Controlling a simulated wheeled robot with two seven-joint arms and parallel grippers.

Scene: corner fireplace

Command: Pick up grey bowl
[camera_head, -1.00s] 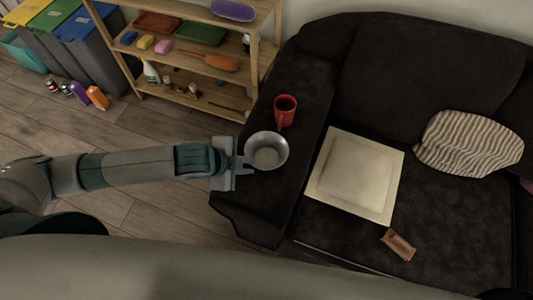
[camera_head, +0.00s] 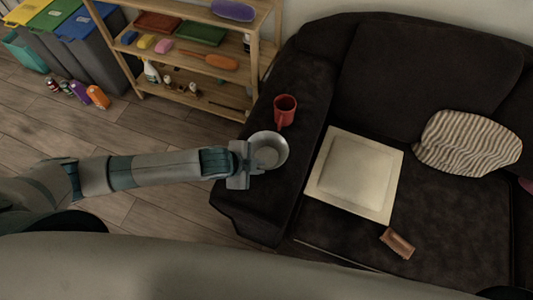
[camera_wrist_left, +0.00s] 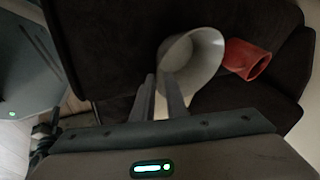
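The grey bowl (camera_head: 270,151) stands upright on the sofa's left armrest, in front of the red mug (camera_head: 285,108). My left gripper (camera_head: 256,160) is at the bowl's left rim, overlapping it in the head view. The right gripper is in neither view.
The red mug also shows in the left wrist view (camera_wrist_left: 246,59), close to the bowl. The dark sofa (camera_head: 440,235) holds a pale cushion (camera_head: 352,175), a striped pillow (camera_head: 467,143) and a brown packet (camera_head: 397,243). A wooden shelf (camera_head: 190,99) stands behind the armrest.

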